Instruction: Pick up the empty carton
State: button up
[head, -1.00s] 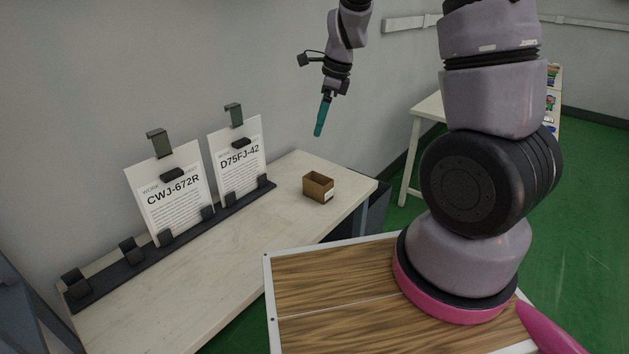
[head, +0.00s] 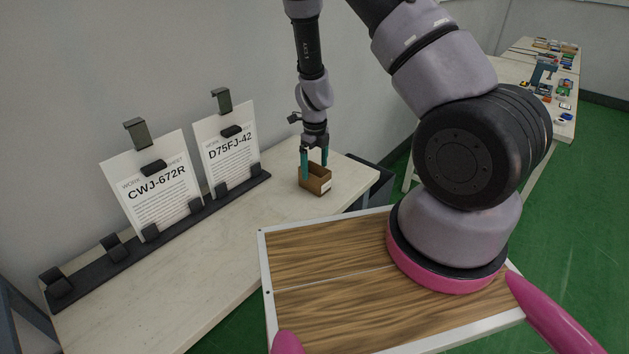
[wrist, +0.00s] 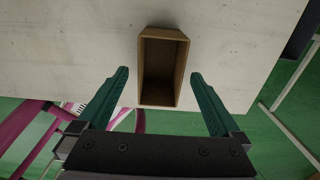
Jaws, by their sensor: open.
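In the wrist view the gripper (wrist: 157,90) is open, one finger to each side of the carton's near part, with gaps on both sides. I cannot tell whether the fingertips are below the carton's rim.
On the white table (head: 200,285), a dark rack (head: 165,235) holds two work sheets, CWJ-672R (head: 157,190) and D75FJ-42 (head: 230,155), left of the carton. The table around the carton is clear. Another table (head: 520,68) with several small items stands at the back right.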

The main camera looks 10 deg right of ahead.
notch_tip(320, 180, down, 5)
jog(key=shift+w+f, duration=0.1)
jog(key=shift+c, duration=0.3)
